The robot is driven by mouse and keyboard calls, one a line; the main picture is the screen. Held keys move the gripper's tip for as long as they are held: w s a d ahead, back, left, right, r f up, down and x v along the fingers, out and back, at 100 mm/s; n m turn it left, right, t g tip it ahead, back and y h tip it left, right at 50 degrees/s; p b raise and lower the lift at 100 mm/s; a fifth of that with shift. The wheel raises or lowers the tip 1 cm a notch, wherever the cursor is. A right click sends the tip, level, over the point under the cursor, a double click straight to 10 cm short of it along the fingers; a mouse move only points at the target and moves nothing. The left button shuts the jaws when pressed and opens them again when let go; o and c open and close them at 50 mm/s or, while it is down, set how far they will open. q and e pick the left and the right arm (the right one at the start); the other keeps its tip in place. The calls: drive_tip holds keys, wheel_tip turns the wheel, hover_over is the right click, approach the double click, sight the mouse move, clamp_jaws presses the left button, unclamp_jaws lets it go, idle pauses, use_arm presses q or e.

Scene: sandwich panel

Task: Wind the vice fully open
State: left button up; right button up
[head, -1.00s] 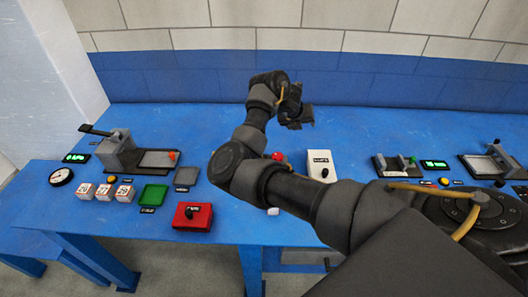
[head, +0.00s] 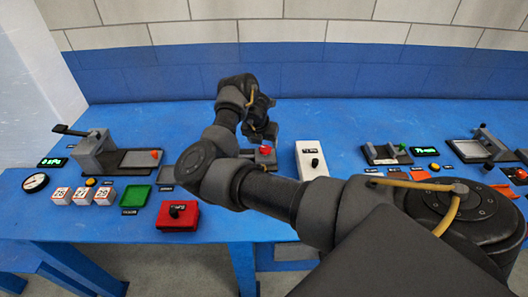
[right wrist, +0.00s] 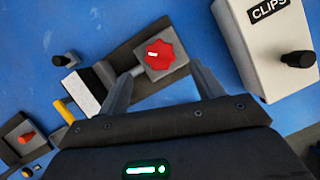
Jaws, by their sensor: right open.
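The vice (right wrist: 118,62) lies on the blue bench, with a dark base and a grey end block that carries a red lobed knob (right wrist: 160,54) with a white mark. In the head view the red knob (head: 266,150) shows just below my right gripper (head: 264,134), and my arm hides part of the vice. In the right wrist view my right gripper (right wrist: 163,72) is open and empty, its fingers pointing toward the knob from either side. I cannot tell whether either finger touches it. A white-faced block (right wrist: 83,91) sits by the vice's far end. My left gripper is not in view.
A white CLIPS box (right wrist: 268,50) with a black knob stands close to the right; it also shows in the head view (head: 311,158). A red box (head: 177,215), a green tray (head: 135,196) and a lever press (head: 95,150) stand to the left. More fixtures (head: 387,154) stand right.

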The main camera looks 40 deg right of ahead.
sight(265, 148)
drive_tip(key=shift+x, duration=2.45)
drive_tip(key=shift+d, duration=0.15)
drive_tip(key=c, duration=1)
